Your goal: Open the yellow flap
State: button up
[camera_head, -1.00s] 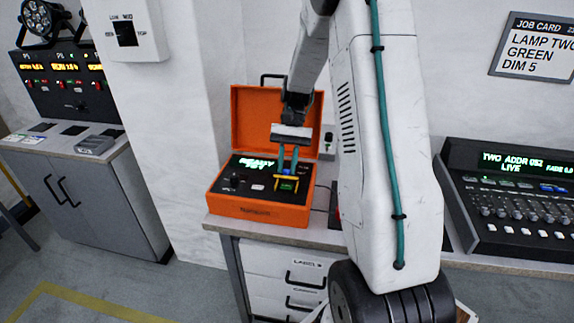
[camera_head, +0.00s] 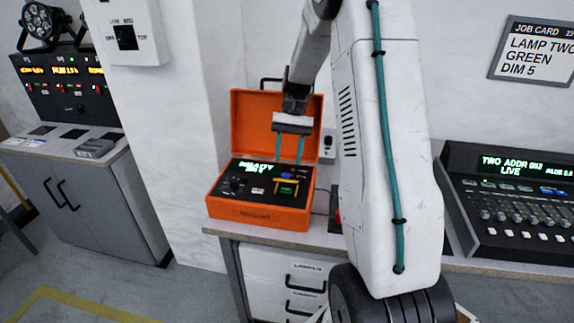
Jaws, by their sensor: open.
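The orange case (camera_head: 258,215) stands on the bench with its lid up and a black control panel inside. The yellow flap (camera_head: 287,181) is small, at the right of that panel, beside a green button (camera_head: 286,190). Yellow shows along the button's upper edge and side; whether the flap is raised or down is too small to tell. My gripper (camera_head: 289,161) is above the back of the panel, in front of the lid. Its two teal fingers are apart, pointing down, with nothing between them, clear of the flap.
The raised lid (camera_head: 250,118) stands close behind my gripper. A grey wall box (camera_head: 328,143) is to the right of the lid. A lighting desk (camera_head: 515,200) is at the right, and a grey cabinet (camera_head: 90,200) with a control panel is at the left.

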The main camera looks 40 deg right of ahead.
jog(key=v, duration=0.3)
jog(key=shift+w+d+r, duration=0.15)
jog(key=shift+r, duration=0.1)
jog(key=shift+c, duration=0.5)
